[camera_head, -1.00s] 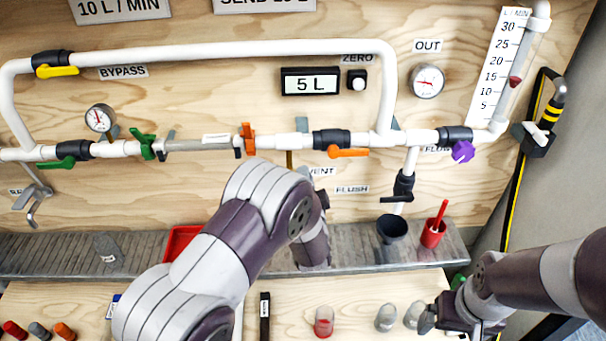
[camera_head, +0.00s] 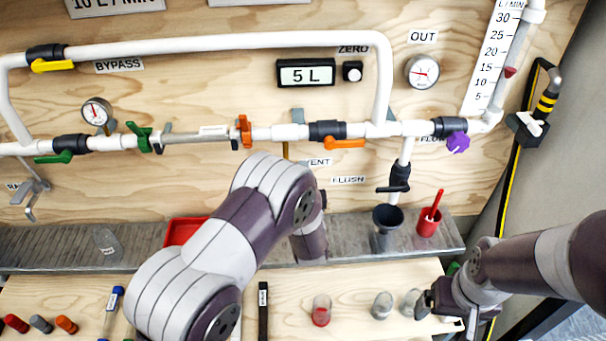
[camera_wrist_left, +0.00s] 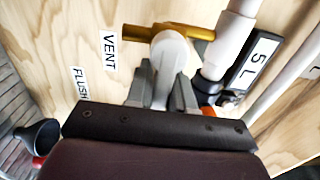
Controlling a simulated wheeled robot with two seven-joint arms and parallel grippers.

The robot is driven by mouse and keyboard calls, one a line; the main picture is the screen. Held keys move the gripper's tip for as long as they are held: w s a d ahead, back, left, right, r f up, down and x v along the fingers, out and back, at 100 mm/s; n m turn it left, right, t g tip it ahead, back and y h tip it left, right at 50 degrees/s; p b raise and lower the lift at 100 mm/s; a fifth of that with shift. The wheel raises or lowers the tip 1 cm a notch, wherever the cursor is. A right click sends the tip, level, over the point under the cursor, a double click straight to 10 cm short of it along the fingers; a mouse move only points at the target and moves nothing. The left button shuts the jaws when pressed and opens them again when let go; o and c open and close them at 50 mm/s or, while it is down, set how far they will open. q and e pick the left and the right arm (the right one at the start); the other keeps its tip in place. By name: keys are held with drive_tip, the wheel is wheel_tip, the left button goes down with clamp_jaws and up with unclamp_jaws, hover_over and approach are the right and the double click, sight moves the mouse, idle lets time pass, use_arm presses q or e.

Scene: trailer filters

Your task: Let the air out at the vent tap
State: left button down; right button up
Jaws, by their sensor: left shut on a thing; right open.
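The vent tap shows in the left wrist view as a brass pipe (camera_wrist_left: 170,32) with a pale grey-white handle (camera_wrist_left: 172,58), beside the VENT label (camera_wrist_left: 110,50). My left gripper (camera_wrist_left: 163,88) is shut on that handle, its grey fingers on either side. In the head view only a bit of the brass pipe (camera_head: 285,150) shows below the main white line; my left arm hides the handle and the left gripper. My right gripper (camera_head: 430,303) is open at the lower right, over the table near small clear vials, away from the tap.
An orange-handled valve (camera_head: 344,143) and a purple knob (camera_head: 458,142) sit on the line right of the tap. A dark funnel (camera_head: 388,220) and a red cup (camera_head: 429,224) stand on the grey shelf. A red tray (camera_head: 183,232) is partly behind my left arm. The display (camera_head: 306,75) reads 5 L.

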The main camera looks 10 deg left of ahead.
use_arm(q)
drive_tip(key=shift+f, duration=0.15)
drive_tip(key=c, duration=1.1)
unclamp_jaws()
drive_tip(key=shift+s, duration=0.1)
drive_tip(key=b+v, duration=0.1)
drive_tip(key=v, duration=1.1)
drive_tip(key=shift+s+d, duration=0.1)
drive_tip(key=shift+s, duration=0.2)
